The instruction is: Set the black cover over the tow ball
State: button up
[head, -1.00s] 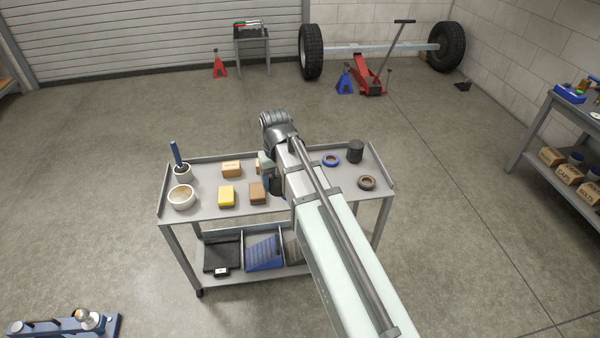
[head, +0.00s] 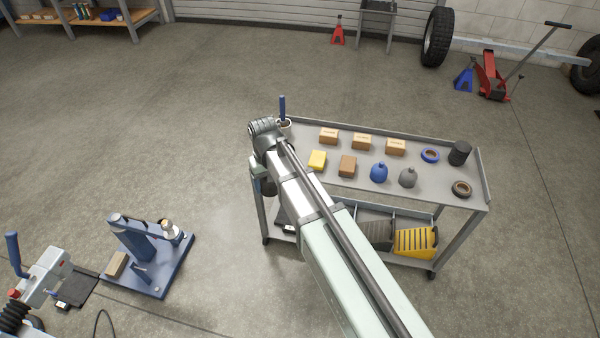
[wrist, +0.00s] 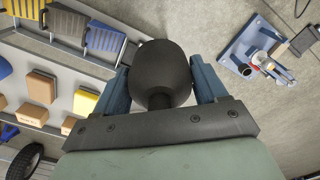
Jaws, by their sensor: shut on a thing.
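My gripper (wrist: 163,92) is shut on the black cover (wrist: 160,70), a dark rounded cap held between two blue fingers in the wrist view. In the head view, the cover (head: 268,187) hangs under my wrist at the cart's left end, partly hidden by the arm. The tow ball (head: 168,227) looks like a pale metal knob on a blue stand (head: 150,255), on the floor left of the cart. The stand also shows in the wrist view (wrist: 240,47), clear of the cover. Fine details of the ball are too small to tell.
The grey cart (head: 440,192) holds boxes, a yellow block (head: 317,160), a blue cover (head: 379,173), a grey cover (head: 408,178), tape rolls and a black ribbed can (head: 459,154). A trailer coupling (head: 45,272) lies left of the stand. Floor between cart and stand is clear.

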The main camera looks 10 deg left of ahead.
jog(key=s+a+f+n, duration=0.1)
jog(key=s+a+f, duration=0.2)
jog(key=a, duration=0.4)
jog(key=s+a+f+n, duration=0.1)
jog(key=s+a+f, duration=0.2)
jog(key=a, duration=0.4)
jog(key=s+a+f+n, duration=0.1)
jog(key=s+a+f, duration=0.2)
jog(key=a, duration=0.3)
jog(key=m, duration=0.2)
send_over(165, 222)
notch_tip(165, 222, down, 11)
jog(key=shift+f, duration=0.2)
jog(key=shift+a+f, duration=0.1)
jog(key=shift+f, duration=5.3)
